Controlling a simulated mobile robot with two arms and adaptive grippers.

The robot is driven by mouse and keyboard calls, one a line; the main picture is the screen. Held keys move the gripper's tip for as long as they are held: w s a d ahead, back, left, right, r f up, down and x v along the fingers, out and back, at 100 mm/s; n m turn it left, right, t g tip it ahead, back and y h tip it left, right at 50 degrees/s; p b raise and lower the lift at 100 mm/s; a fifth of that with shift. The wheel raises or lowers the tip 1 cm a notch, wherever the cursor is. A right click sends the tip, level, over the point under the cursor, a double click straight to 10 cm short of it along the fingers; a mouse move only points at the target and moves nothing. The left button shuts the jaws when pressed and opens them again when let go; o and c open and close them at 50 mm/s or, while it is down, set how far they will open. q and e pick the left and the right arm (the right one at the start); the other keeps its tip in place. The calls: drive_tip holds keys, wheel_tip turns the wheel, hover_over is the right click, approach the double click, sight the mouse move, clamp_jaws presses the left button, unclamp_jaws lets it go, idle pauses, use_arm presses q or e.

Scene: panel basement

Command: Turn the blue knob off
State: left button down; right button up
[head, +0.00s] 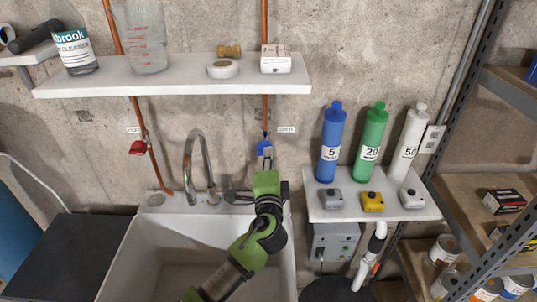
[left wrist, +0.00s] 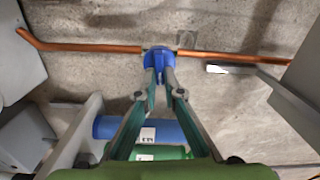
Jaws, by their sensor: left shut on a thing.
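The blue knob (head: 264,148) sits on a copper pipe on the concrete wall, above the sink's right side. It also shows in the left wrist view (left wrist: 158,58) on the copper pipe, at the far end of my fingers. My left gripper (head: 265,166) reaches up to the knob from below. In the left wrist view its fingers (left wrist: 160,78) come together at the knob and are shut on it. The fingertips hide part of the knob. My right gripper is in neither view.
A red knob (head: 138,147) sits on another copper pipe to the left. The faucet (head: 194,160) rises over the white sink (head: 130,245). A white shelf (head: 180,82) with bottles spans above. Blue, green and white bottles stand on a small shelf (head: 335,205) at right.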

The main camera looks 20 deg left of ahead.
use_arm(q)
drive_tip(key=shift+m, duration=0.7)
drive_tip(key=shift+f, duration=0.1)
drive_tip(key=c, duration=2.2)
unclamp_jaws()
drive_tip(key=shift+o, duration=0.2)
drive_tip(key=v, duration=1.2)
